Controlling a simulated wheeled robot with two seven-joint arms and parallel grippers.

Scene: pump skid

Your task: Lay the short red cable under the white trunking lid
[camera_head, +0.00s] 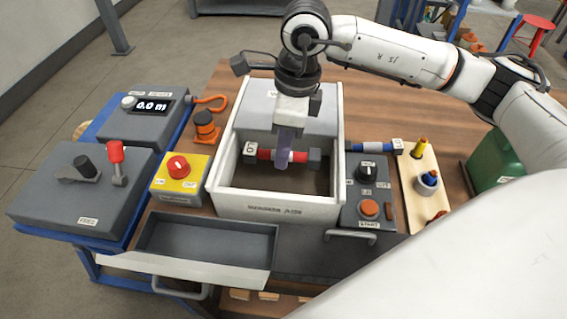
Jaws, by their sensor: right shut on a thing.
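The short red cable (265,155) has dark end blocks and lies level across the open front part of a white box (278,207). My right gripper (283,158) comes down from above and is shut on the cable's middle. The fingers hide that part of the cable. I cannot tell whether the cable touches the box floor or walls. A pale grey panel (310,118), which looks like the white trunking lid, covers the rear part of the box behind the gripper. My left gripper is not in view.
A blue-and-white cable (371,147) lies right of the box. A switch box (367,190) and a wooden peg board (418,180) stand right. A yellow switch box (180,178) stands left. An open grey drawer (208,240) juts out in front.

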